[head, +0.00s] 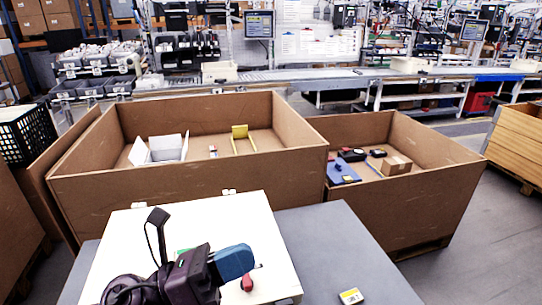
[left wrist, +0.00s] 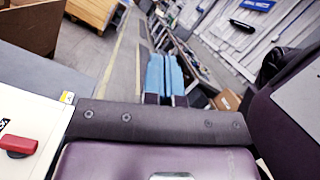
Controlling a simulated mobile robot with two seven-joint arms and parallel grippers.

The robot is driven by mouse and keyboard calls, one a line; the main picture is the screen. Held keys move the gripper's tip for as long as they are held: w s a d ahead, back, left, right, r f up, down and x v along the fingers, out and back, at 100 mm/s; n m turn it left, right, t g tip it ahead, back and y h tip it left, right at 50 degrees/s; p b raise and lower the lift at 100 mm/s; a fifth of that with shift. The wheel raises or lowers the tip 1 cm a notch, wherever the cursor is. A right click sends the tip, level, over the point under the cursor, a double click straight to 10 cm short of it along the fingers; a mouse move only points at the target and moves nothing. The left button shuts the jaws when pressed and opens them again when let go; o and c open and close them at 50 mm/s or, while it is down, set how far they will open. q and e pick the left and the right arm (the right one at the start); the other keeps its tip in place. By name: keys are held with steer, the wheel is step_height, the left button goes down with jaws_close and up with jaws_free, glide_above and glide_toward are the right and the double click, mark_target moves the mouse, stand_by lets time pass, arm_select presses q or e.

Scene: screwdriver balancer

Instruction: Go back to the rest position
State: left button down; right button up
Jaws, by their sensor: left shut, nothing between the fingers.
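My left gripper (head: 236,262) is in the lower middle of the head view, above the white panel (head: 235,215) on the grey table. Its blue fingers are together with nothing between them. In the left wrist view the blue fingers (left wrist: 166,74) are side by side, pointing away over the floor. My right gripper is in neither view. A red knob-like part (head: 247,283) shows beside the left gripper, on the white panel; it also shows in the left wrist view (left wrist: 18,145).
A small yellow and white box (head: 351,296) lies on the grey table (head: 335,245). Beyond stand two large brown bins, the left one (head: 190,184) holding white and yellow pieces, the right one (head: 400,212) holding several tools and a carton (head: 396,165). A black crate (head: 27,135) stands far left.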

arm_select(q)
steer(key=w+a+n+t+y, duration=0.3)
steer(key=a+n+t+y, duration=0.3)
steer(key=n, duration=0.5)
steer(key=w+a+n+t+y, duration=0.2)
steer(key=a+n+t+y, duration=0.25)
steer(key=n+t, duration=0.45)
steer(key=a+f+n+g+y, duration=0.2)
steer(key=a+f+n+y, duration=0.5)
steer(key=n+y, duration=0.45)
steer(key=s+a+f+n+g, duration=0.3)
steer(key=s+f+n+g, duration=0.4)
steer(key=s+f, duration=0.2)
steer(key=s+a+f+n+g, duration=0.3)
steer(key=s+f+n+g, duration=0.45)
steer(key=s+f, duration=0.2)
steer(key=w+f+m+t+h, duration=0.1)
steer(key=w+f+t, duration=0.6)
steer(key=f, duration=0.2)
steer(key=shift+d+f, duration=0.2)
steer(key=shift+f, duration=0.1)
steer(key=shift+t, duration=0.25)
